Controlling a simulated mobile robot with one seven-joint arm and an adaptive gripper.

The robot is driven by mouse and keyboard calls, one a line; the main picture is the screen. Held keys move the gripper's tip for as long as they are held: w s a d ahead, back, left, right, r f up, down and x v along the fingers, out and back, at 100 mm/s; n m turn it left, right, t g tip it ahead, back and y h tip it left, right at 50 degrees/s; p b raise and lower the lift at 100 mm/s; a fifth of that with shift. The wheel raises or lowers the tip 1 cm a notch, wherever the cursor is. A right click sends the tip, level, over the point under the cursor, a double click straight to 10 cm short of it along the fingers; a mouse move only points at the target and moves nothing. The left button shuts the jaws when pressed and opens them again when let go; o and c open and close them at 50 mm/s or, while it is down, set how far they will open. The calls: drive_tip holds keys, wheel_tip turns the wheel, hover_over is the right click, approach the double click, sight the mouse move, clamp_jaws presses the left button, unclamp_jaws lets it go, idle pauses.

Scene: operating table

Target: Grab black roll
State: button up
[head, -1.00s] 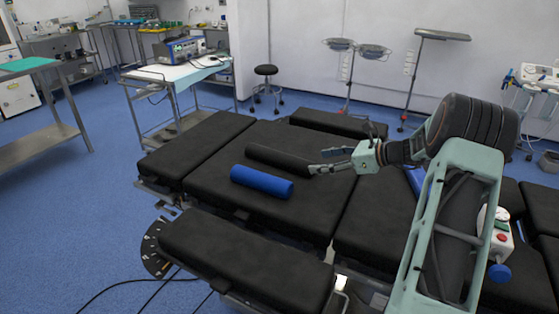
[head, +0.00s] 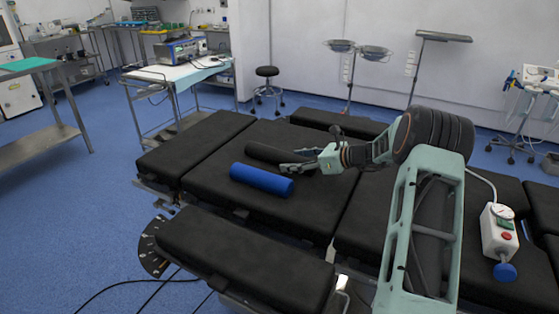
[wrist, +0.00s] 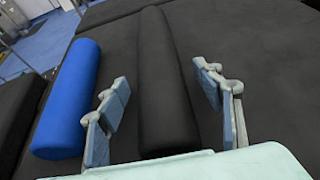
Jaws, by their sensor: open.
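The black roll (head: 270,154) lies on the black padded operating table (head: 215,185). In the wrist view the black roll (wrist: 165,85) runs lengthwise between the two fingers of my gripper (wrist: 160,108). My gripper (head: 294,161) is open and empty, with one finger on each side of the roll's near part. I cannot tell how far above the roll it stands. In the head view my gripper hides the roll's right end. A blue roll (head: 262,179) lies beside the black one, and in the wrist view the blue roll (wrist: 68,98) is left of my left finger.
A separate black side pad (head: 245,258) is at the front of the table. A white control box (head: 498,232) with a blue knob sits at the right. A trolley (head: 165,75) and a stool (head: 267,80) stand behind. The pad around the rolls is otherwise clear.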

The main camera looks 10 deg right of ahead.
drive_tip(key=shift+w+a+f, duration=0.1)
drive_tip(key=shift+w+f, duration=0.05)
drive_tip(key=c, duration=1.3)
drive_tip(key=shift+c, duration=0.4)
drive_tip(key=shift+r, duration=0.25)
